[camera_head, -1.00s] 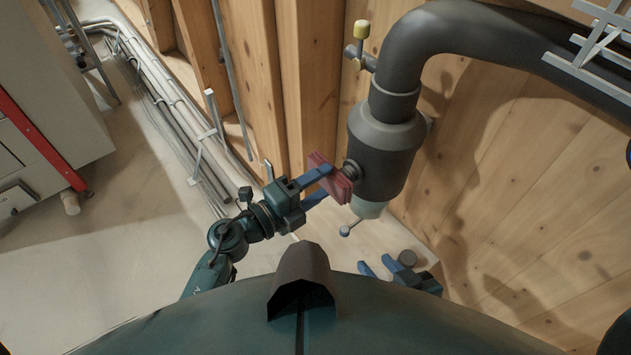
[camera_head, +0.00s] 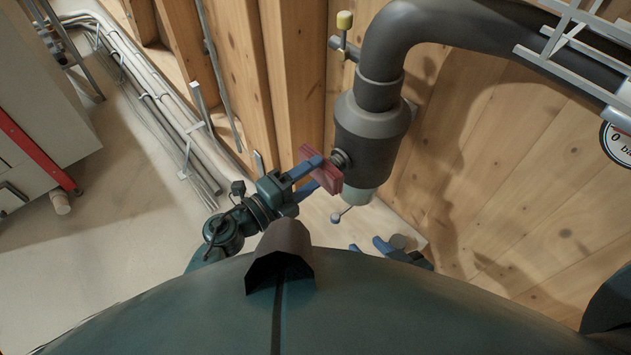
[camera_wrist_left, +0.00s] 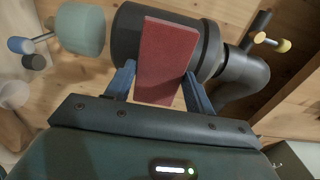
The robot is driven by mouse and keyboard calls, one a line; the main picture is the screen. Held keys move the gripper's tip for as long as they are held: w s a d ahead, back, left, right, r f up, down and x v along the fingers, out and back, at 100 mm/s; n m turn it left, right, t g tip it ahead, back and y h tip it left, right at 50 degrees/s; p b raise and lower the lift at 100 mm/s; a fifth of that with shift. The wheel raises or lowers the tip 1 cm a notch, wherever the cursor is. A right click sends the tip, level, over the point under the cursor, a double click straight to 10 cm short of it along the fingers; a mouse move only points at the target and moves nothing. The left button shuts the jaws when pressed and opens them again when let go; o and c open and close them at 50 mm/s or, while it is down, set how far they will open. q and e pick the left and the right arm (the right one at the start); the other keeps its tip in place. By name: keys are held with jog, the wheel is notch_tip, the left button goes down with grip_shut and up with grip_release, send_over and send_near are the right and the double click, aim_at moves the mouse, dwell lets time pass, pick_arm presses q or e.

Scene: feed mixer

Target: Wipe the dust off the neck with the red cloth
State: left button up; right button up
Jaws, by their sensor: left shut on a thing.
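My left gripper (camera_head: 316,176) is shut on the red cloth (camera_head: 322,170), a flat red slab between its blue fingers. The cloth is right beside the short dark neck (camera_head: 341,160) on the side of a dark grey cylinder (camera_head: 372,132). I cannot tell whether they touch. In the left wrist view the cloth (camera_wrist_left: 166,60) stands in front of the cylinder (camera_wrist_left: 127,35) and hides the neck. No dust can be made out. My right gripper (camera_head: 369,247) is low in the head view, its blue fingers apart and empty.
A thick dark pipe (camera_head: 415,25) bends off the cylinder's top. A yellow-knobbed valve (camera_head: 344,22) is beside it. A pale outlet (camera_head: 358,195) and a ball-ended lever (camera_head: 336,218) are below. Wooden walls stand behind; grey pipes (camera_head: 150,95) run along the left floor.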

pick_arm(q)
jog(key=shift+w+a+r, duration=0.2)
jog(key=shift+w, duration=0.4)
jog(key=shift+c, duration=0.8)
jog(key=shift+a, duration=0.1)
jog(key=shift+p+v, duration=0.4)
jog(key=shift+v, duration=2.55)
jog(key=shift+f, duration=0.15)
jog(key=v, duration=0.3)
